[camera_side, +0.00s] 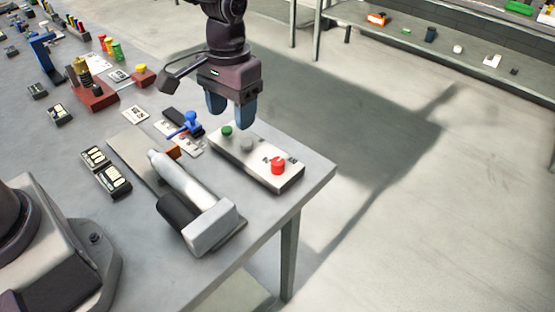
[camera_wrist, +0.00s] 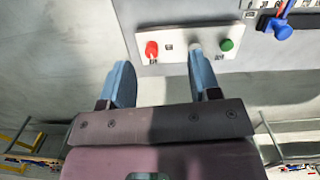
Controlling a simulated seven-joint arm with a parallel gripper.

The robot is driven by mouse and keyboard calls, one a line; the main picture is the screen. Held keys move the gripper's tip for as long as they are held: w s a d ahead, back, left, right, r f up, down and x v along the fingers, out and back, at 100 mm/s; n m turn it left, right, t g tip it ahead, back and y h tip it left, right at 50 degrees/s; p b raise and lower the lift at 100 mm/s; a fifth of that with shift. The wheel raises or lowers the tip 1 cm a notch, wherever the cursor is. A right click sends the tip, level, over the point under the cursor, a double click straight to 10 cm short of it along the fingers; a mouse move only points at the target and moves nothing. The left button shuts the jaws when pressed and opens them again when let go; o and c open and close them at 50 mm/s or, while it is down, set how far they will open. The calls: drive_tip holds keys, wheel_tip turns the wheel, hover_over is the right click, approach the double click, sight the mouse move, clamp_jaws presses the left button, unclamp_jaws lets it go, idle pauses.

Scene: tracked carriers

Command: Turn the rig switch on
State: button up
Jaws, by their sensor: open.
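My gripper (camera_side: 230,122) is open and empty, pointing down above the far end of a white control box. In the side view the box (camera_side: 258,170) has a green button (camera_side: 227,131), a pale button (camera_side: 246,145) and a red knob (camera_side: 278,167). The wrist view shows my gripper (camera_wrist: 162,76) with blue fingers spread, the red knob (camera_wrist: 151,49) and the green button (camera_wrist: 227,45). One finger partly covers the pale button. A blue lever (camera_side: 191,121) stands on a plate left of the box; it shows in the wrist view (camera_wrist: 281,29). I cannot tell which control is the rig switch.
A silver cylinder (camera_side: 180,178) on a base lies left of the box. Black blocks with pale tops (camera_side: 106,170) lie further left. A red block with posts (camera_side: 93,94) stands behind. The table's right edge is close to the box, with open floor beyond.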

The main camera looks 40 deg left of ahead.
sight(277, 161)
drive_tip(key=w+d+f+n, duration=0.1)
drive_tip(key=w+d+f, duration=0.25)
drive_tip(key=w, duration=0.45)
drive_tip(key=shift+t, duration=0.4)
wheel_tip(277, 161, down, 13)
drive_tip(key=shift+s+a+r, duration=0.1)
drive_tip(key=shift+c, duration=0.5)
drive_tip(key=c, duration=0.8)
drive_tip(key=shift+n, duration=0.3)
